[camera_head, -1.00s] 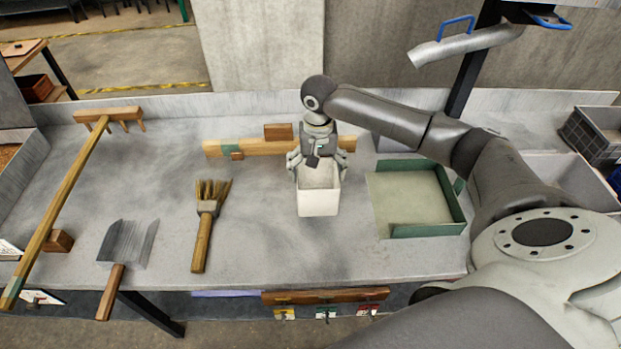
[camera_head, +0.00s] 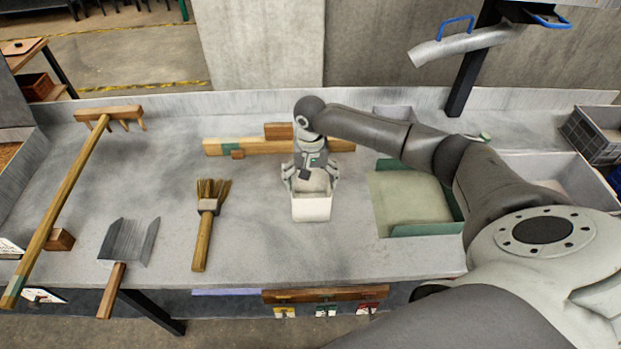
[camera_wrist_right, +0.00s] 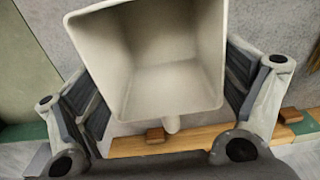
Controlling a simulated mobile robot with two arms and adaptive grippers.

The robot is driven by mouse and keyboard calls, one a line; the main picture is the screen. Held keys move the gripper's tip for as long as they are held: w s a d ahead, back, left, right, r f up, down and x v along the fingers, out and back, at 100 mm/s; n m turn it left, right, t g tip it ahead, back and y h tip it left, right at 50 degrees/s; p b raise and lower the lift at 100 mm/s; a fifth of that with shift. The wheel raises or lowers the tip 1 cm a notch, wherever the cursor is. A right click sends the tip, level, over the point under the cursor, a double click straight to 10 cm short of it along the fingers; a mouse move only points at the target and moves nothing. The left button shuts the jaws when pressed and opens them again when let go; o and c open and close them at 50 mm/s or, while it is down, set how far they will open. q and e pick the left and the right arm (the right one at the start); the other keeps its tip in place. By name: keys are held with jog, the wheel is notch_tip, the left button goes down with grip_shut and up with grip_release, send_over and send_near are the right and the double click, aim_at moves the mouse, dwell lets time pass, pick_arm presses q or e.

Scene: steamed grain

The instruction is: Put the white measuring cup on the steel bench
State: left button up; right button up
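The white measuring cup (camera_head: 311,209) is a square, open-topped, off-white vessel over the middle of the grey steel bench (camera_head: 262,238). My right gripper (camera_head: 311,180) comes down from above at its far side. In the right wrist view, the cup (camera_wrist_right: 165,60) fills the space between the two fingers of the gripper (camera_wrist_right: 167,95), with pads against or very close to opposite walls. A short handle shows on its near side there. The cup seems empty. I cannot tell whether its base touches the bench. My left gripper is out of view.
A green-rimmed tray (camera_head: 428,230) lies right of the cup. Wooden bars (camera_head: 255,147) lie behind it. A brush (camera_head: 205,225), metal scoop (camera_head: 130,243) and wooden rake (camera_head: 62,200) lie left. Bench around the cup's left and front is clear.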

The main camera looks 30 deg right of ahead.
jog(key=shift+o, duration=0.4)
jog(key=shift+r, duration=0.1)
notch_tip(320, 180, up, 12)
jog(key=shift+b, duration=0.3)
